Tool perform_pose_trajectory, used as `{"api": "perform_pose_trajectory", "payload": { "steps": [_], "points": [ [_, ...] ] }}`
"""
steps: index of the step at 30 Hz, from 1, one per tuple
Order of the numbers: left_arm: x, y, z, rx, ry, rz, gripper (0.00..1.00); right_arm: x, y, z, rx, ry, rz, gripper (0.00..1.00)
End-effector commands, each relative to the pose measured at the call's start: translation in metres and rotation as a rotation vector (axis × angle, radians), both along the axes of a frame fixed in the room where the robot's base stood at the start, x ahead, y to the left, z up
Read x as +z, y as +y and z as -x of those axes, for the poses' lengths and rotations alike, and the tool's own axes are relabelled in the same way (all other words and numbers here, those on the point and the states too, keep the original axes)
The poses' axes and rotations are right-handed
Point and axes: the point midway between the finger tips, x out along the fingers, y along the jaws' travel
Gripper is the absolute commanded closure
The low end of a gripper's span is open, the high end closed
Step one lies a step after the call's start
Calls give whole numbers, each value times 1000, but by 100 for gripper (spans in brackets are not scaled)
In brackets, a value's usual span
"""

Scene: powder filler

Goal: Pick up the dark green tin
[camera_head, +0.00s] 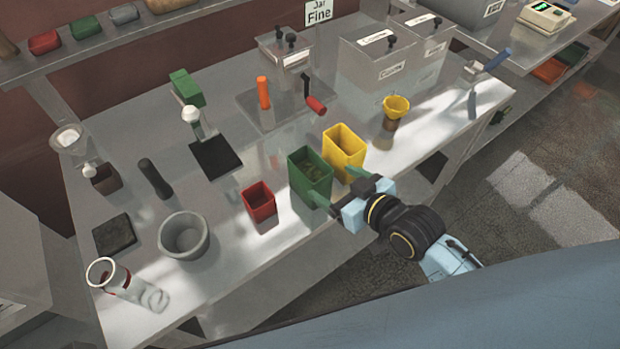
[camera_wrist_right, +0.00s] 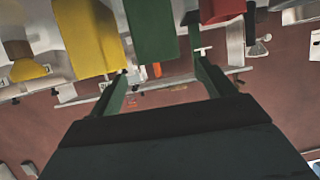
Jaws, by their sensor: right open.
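The dark green tin (camera_head: 311,177) stands upright and open-topped on the metal bench, with some contents showing inside. My right gripper (camera_head: 332,182) is at the bench's front edge, with its green fingers spread towards the tin's near side. In the right wrist view the tin (camera_wrist_right: 151,30) shows between the open fingers (camera_wrist_right: 159,66), nearer the left finger. I cannot tell whether a finger touches it. Nothing is held. My left gripper is not in view.
A yellow tin (camera_head: 344,153) stands close beside the green one on the right. A smaller red tin (camera_head: 259,202) stands to its left.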

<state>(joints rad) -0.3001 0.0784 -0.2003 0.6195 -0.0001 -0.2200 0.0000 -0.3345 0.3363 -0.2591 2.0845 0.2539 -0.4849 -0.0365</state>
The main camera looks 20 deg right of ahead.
Motion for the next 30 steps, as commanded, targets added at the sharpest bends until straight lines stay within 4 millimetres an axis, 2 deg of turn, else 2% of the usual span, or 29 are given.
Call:
{"api": "perform_pose_trajectory", "payload": {
  "steps": [3, 13, 21, 30],
  "points": [
    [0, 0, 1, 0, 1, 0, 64, -8, 9, -22, 0, -1, -1, 18],
    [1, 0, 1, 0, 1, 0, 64, -19, 19, -45, 0, -1, -1, 18],
    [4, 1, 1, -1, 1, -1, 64, -31, 31, -77, -1, -1, 0, 18],
    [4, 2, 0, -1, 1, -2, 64, -36, 35, -85, 0, 0, 0, 18]
  ]
}}
